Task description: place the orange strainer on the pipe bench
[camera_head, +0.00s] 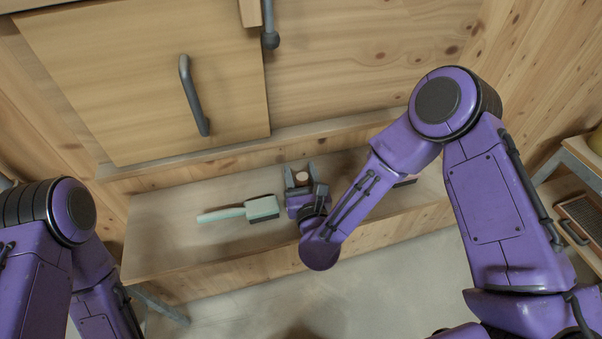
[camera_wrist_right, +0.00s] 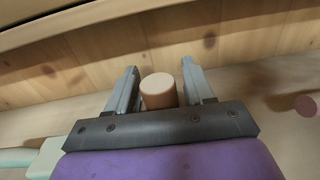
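My right gripper (camera_head: 300,172) reaches over the wooden bench (camera_head: 160,236), which has a grey pipe leg at its front left. Its fingers are apart, one on each side of a short orange-tan cylinder (camera_head: 301,179). In the right wrist view the cylinder (camera_wrist_right: 158,90) stands upright between the fingers (camera_wrist_right: 160,70), with a gap visible at the right finger. I cannot tell whether this cylinder is the strainer. A brown-orange mesh panel with a grey handle (camera_head: 580,218) lies on the shelf at the far right. My left arm shows at the left, but its gripper is out of view.
A pale green brush (camera_head: 262,207) lies on the bench left of the right gripper. A small reddish thing (camera_head: 405,181) is partly hidden behind my right arm. A wooden panel with a grey handle (camera_head: 193,95) rises behind the bench. The bench's left part is clear.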

